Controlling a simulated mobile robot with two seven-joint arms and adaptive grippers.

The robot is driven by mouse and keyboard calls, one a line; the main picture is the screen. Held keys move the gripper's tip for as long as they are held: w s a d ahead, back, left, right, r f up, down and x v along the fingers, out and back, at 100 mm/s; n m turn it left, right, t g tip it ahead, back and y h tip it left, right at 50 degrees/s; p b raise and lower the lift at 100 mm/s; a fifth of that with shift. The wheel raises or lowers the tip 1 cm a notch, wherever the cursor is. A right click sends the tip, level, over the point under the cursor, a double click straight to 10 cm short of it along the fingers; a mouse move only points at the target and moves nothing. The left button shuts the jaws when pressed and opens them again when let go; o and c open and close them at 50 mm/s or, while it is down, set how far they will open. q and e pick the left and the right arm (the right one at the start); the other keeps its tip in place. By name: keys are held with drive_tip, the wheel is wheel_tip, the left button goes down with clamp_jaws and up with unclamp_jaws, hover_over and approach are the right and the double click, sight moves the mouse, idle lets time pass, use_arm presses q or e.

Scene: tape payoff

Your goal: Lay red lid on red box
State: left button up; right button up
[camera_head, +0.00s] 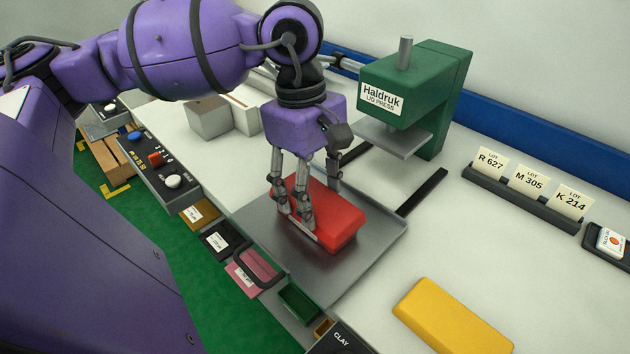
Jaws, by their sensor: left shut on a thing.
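A red block-shaped body (330,212) sits on the grey metal tray in the middle of the head view. Its upper part looks like the red lid, and the red box appears to be directly below it. The line between the two is hard to make out, so I cannot tell whether the lid sits fully flush. My left gripper (308,205) reaches down from above, its fingers on both long sides of the red body, shut on the lid. The fingers hide part of the near side. My right gripper is not in view.
The grey tray (262,225) lies before the green lid press (425,95). A yellow block (452,318) lies front right. Lot cards (528,183) stand in a holder at the right. A control panel (155,160) and small coloured bins line the left edge.

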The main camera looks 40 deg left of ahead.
use_arm(q)
drive_tip(key=o, duration=1.2)
drive_tip(key=shift+c, duration=0.2)
drive_tip(key=shift+r, duration=0.1)
wheel_tip(320, 180, up, 12)
drive_tip(key=a, duration=0.1)
drive_tip(key=shift+a, duration=0.4)
